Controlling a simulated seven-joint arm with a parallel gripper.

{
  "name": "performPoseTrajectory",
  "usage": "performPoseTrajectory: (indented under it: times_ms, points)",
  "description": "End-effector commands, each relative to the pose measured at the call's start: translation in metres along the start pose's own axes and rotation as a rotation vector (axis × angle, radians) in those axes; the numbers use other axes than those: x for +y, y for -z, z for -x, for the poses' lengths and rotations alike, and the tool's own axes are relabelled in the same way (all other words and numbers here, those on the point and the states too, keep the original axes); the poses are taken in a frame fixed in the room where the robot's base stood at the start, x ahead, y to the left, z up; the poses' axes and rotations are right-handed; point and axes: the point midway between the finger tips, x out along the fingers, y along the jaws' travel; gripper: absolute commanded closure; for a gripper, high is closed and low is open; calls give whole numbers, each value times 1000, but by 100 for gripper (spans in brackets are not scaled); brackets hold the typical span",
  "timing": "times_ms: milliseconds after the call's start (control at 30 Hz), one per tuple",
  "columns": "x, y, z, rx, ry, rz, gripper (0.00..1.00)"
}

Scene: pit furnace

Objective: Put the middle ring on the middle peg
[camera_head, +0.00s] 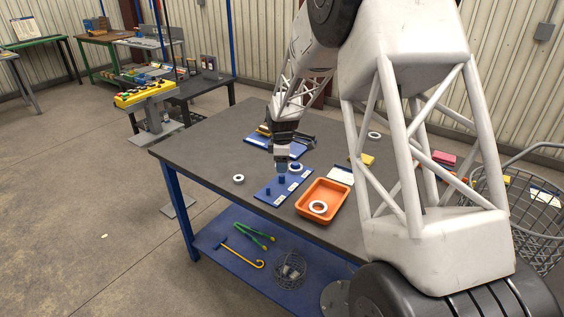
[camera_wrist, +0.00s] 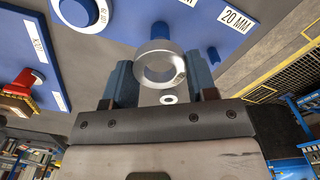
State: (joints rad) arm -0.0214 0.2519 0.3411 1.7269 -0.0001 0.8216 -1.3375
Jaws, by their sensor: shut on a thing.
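My gripper (camera_wrist: 161,82) is shut on a pale metal ring (camera_wrist: 146,75), held between its two blue fingers. In the head view my gripper (camera_head: 282,167) is low over the blue peg board (camera_head: 262,196); the held ring is hard to make out there. In the wrist view the middle peg (camera_wrist: 160,29) shows just beyond the ring's upper edge, and no peg shows through the ring's hole. A thinner peg (camera_wrist: 213,55) stands to the right, near a "20 MM" label. In the head view a white ring (camera_head: 300,169) sits at the board's far end, apparently around the largest peg.
An orange tray (camera_head: 336,187) with a white ring (camera_head: 318,207) stands right of the board. A loose ring (camera_head: 238,179) lies on the table to the left, another (camera_head: 374,135) at the back. A second blue board (camera_head: 291,153) lies behind.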

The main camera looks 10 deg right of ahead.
Motion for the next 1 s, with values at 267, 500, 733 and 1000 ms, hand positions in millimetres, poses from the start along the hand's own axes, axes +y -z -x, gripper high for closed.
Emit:
performPoseTrajectory:
  times_ms: [267, 500, 733, 1000]
  points:
    - [0, 0, -18, 0, 1, 0, 76]
    - [0, 0, -37, 0, 1, 0, 76]
    - [0, 0, -48, 0, 0, 0, 76]
    - [0, 0, -50, 0, -1, 0, 76]
